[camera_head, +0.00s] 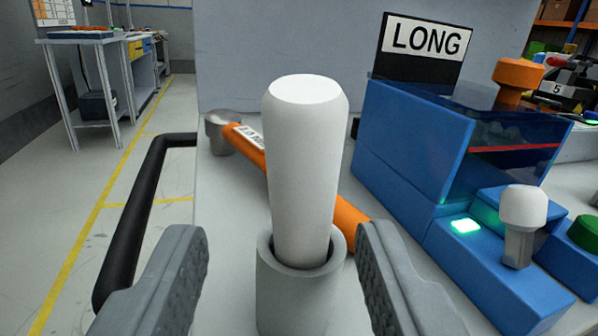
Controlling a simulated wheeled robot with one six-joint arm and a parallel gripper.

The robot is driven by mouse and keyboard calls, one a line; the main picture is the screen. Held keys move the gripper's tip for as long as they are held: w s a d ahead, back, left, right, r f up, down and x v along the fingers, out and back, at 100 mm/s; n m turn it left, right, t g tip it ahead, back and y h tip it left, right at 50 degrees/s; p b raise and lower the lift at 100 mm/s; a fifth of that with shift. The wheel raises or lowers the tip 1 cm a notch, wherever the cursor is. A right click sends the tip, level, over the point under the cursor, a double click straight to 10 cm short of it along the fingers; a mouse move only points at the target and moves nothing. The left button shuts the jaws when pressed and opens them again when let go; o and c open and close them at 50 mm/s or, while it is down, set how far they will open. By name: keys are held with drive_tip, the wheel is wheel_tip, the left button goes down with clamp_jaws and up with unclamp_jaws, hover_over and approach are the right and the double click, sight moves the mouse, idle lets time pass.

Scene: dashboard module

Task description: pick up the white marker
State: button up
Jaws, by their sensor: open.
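The white marker (303,165) stands upright in a grey cylindrical holder (290,300) on the grey tabletop, in the middle of the camera_head view. It is a thick white peg with a flat, chamfered top, and its lower end is hidden inside the holder. My gripper (280,270) is open, with one grey finger to the left and one to the right of the holder. The fingers look apart from both the marker and the holder.
An orange-handled hammer (250,141) lies behind the marker. A blue box (410,145) with a "LONG" sign (426,41) and a white-topped knob (522,208) stand at right. A black rail (135,215) runs along the left table edge. Floor lies beyond it.

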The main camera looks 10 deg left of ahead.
sight(302, 239)
drive_tip(key=shift+d+x, duration=0.15)
drive_tip(key=shift+x, duration=1.3)
drive_tip(key=shift+d+x, duration=0.2)
drive_tip(key=shift+x, duration=1.3)
clamp_jaws()
drive_tip(key=shift+r, duration=0.15)
